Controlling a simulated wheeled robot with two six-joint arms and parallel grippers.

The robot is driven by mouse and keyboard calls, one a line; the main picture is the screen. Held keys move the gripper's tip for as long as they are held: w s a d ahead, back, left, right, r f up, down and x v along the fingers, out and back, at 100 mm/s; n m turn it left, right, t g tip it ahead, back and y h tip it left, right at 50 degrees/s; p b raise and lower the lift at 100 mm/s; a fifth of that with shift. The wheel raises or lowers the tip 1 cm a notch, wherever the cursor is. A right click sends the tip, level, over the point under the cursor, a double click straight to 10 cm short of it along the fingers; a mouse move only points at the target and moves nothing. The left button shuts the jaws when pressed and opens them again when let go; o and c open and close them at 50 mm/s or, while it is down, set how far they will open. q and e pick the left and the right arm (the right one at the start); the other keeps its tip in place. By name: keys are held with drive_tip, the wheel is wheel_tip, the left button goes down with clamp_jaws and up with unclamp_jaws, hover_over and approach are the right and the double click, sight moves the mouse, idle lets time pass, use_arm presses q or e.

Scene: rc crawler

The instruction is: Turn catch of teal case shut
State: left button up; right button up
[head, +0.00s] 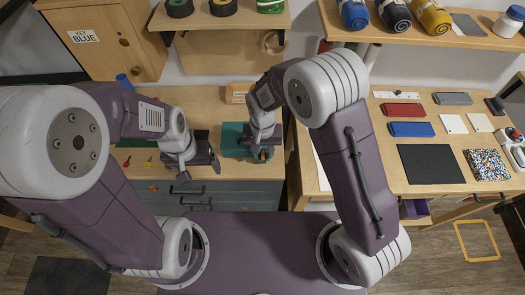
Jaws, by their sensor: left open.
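The teal case (232,140) lies on the wooden top of the grey drawer cabinet, in the middle of the view. My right gripper (263,153) points down over its right part and hides much of it. A small orange bit shows at the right gripper's tips; I cannot tell whether it is the catch or whether the jaws are closed on it. My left gripper (199,173) is open and empty, left of the case near the cabinet's front edge, apart from the case.
Small tools with coloured handles (149,162) lie left of my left gripper. A wooden box (238,92) stands behind the case. The right table (380,178) holds red and blue blocks and dark panels. A wooden cabinet labelled KEY BLUE (105,40) stands at back left.

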drive_tip(key=shift+f, duration=0.2)
drive_tip(key=shift+d, duration=0.1)
drive_tip(key=shift+w, duration=0.1)
clamp_jaws()
